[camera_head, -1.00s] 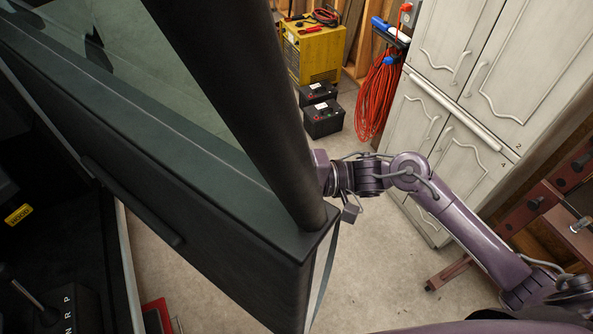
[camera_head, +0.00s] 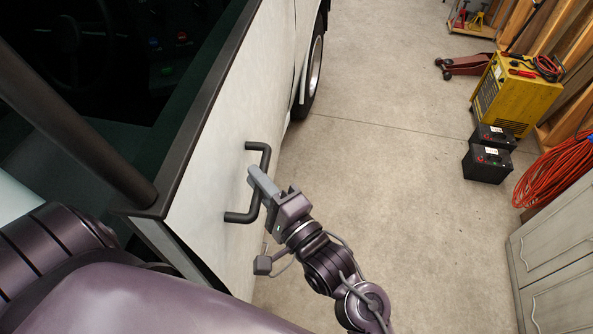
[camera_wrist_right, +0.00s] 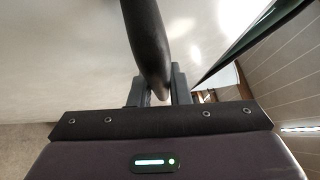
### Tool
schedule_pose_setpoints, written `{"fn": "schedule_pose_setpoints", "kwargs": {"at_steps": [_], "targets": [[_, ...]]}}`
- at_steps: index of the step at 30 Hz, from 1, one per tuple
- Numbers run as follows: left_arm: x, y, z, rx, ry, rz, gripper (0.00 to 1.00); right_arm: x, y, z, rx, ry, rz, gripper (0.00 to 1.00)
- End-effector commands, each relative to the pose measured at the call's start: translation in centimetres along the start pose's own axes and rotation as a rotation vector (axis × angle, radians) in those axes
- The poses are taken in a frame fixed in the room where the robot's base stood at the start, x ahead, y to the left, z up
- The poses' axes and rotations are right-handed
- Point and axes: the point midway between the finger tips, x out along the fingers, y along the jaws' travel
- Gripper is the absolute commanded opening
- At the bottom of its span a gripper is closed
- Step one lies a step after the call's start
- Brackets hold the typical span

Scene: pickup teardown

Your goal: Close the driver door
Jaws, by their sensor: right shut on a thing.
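The driver door (camera_head: 215,140) shows its pale outer face and dark window frame at the left of the head view. A black bar handle (camera_head: 267,158) stands out from that face. My right gripper (camera_head: 262,183) is shut on the handle, reaching it from the outer side. In the right wrist view, the dark handle bar (camera_wrist_right: 147,40) runs down between the two fingers of my right gripper (camera_wrist_right: 158,90). Part of my own body hides the lower left, so I cannot tell how wide any gap at the door's near edge is. My left gripper is out of view.
A truck wheel (camera_head: 315,62) is beyond the door. Bare concrete floor (camera_head: 400,170) lies to the right. Black batteries (camera_head: 487,163), a yellow charger (camera_head: 512,95), a red floor jack (camera_head: 467,65), an orange cord (camera_head: 560,165) and pale cabinets (camera_head: 560,250) line the right side.

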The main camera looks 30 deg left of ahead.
Motion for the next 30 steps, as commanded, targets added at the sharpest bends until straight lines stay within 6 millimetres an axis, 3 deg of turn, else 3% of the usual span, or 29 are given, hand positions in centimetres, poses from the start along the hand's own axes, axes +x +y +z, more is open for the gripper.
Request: {"fn": "schedule_pose_setpoints", "kwargs": {"at_steps": [1,5,19,20,24,30], "targets": [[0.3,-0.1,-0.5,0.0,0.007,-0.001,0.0,0.1,1.0,0.1,0.003,0.017,0.019,0.0],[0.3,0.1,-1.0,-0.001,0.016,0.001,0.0,0.8,1.1,0.8,-0.001,0.031,0.022,0.0],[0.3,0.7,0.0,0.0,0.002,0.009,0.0,1.1,0.9,1.3,-0.002,0.034,0.023,0.0],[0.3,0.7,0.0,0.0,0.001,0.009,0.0,1.1,0.9,1.3,-0.002,0.034,0.023,0.19],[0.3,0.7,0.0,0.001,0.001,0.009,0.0,1.1,0.8,1.3,-0.002,0.033,0.019,0.37],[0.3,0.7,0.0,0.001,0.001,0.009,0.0,1.2,0.5,1.3,-0.003,0.033,0.014,0.38]]}}
